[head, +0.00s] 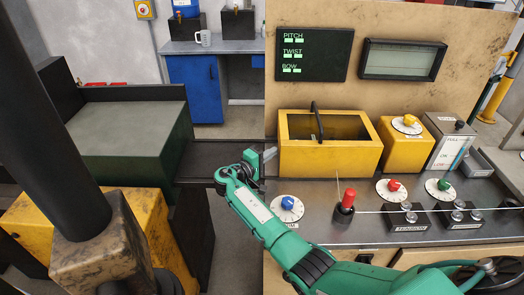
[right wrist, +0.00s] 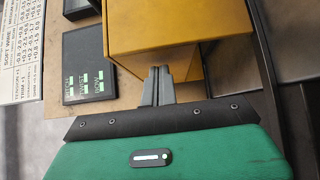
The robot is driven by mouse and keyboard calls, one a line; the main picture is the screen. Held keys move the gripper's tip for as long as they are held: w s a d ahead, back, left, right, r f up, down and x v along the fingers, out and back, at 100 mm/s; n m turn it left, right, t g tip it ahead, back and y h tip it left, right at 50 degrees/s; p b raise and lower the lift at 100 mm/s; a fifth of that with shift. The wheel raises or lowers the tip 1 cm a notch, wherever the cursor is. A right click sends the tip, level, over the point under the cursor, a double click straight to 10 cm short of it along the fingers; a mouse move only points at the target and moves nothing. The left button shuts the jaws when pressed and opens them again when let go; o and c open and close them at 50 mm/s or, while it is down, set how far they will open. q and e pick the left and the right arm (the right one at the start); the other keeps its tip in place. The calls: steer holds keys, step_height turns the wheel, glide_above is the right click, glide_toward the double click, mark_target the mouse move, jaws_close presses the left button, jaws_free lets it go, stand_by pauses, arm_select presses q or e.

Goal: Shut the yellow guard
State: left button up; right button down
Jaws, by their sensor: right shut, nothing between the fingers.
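The yellow guard (head: 330,160) is a box-like housing on the machine bench, with a dark opening in its upper part and a black handle (head: 316,120) standing up at the opening. I cannot tell from its shape how far it is open. My right gripper (head: 268,155) is at the guard's left end, low down, with its fingers together and empty. In the right wrist view the grey fingers (right wrist: 158,85) point toward a yellow surface (right wrist: 180,30), likely the guard; touching or just apart, I cannot tell. My left gripper is out of view.
A yellow block (head: 405,150) with an orange knob stands right of the guard. Dials, a red-capped post (head: 347,201) and a thin taut wire lie in front. A black display board (head: 314,54) is behind. A dark green machine (head: 130,130) stands left, across a dark rail.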

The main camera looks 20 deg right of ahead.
mark_target(286, 154)
steer(key=shift+d, duration=0.15)
steer(key=shift+s, duration=0.1)
steer(key=d, duration=0.1)
steer(key=s+d, duration=0.1)
steer(key=d, duration=0.1)
steer(key=s+d, duration=0.1)
steer(key=shift+d, duration=0.25)
steer(key=shift+a, duration=0.1)
steer(key=shift+f+b, duration=0.1)
steer(key=shift+b, duration=0.2)
